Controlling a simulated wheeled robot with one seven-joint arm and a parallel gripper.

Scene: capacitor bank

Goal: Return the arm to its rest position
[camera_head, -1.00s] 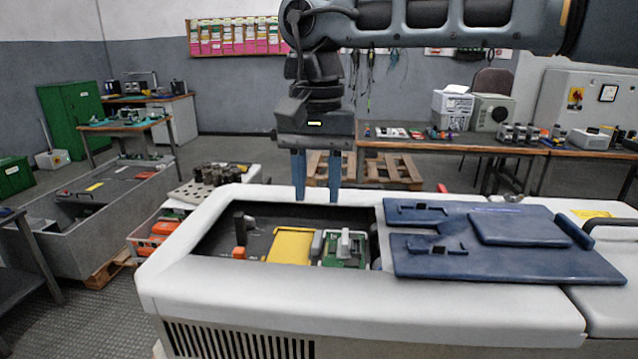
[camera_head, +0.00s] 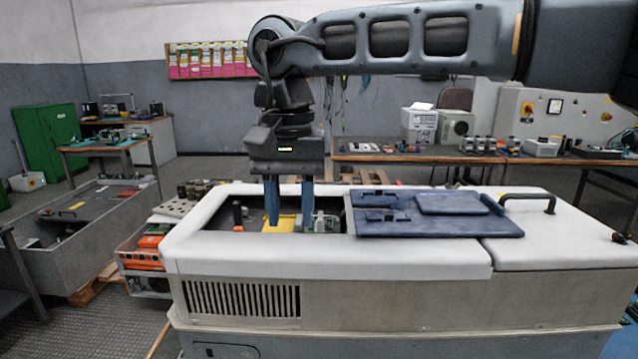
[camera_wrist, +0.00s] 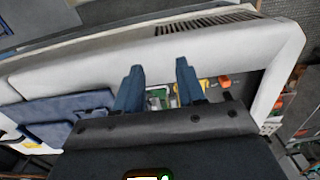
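My gripper (camera_head: 290,205) points down above the opening of the white cabinet (camera_head: 330,258), its two blue fingers apart with nothing between them. It also shows in the wrist view (camera_wrist: 158,82), where the fingers are spread. In the head view the fingers overlap the opening, so I cannot tell exactly how high above it they are. My arm stretches across the top of the head view from the right. Inside the opening are a yellow block (camera_head: 279,225), a green board (camera_head: 326,222) partly hidden, and an orange part (camera_head: 238,216).
A dark blue cover (camera_head: 440,228) lies on the cabinet top right of the opening. A black handle (camera_head: 528,203) stands up at the right. A grey open bin (camera_head: 85,240) and a crate of orange parts (camera_head: 143,254) are at left. A workbench (camera_head: 440,160) stands behind.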

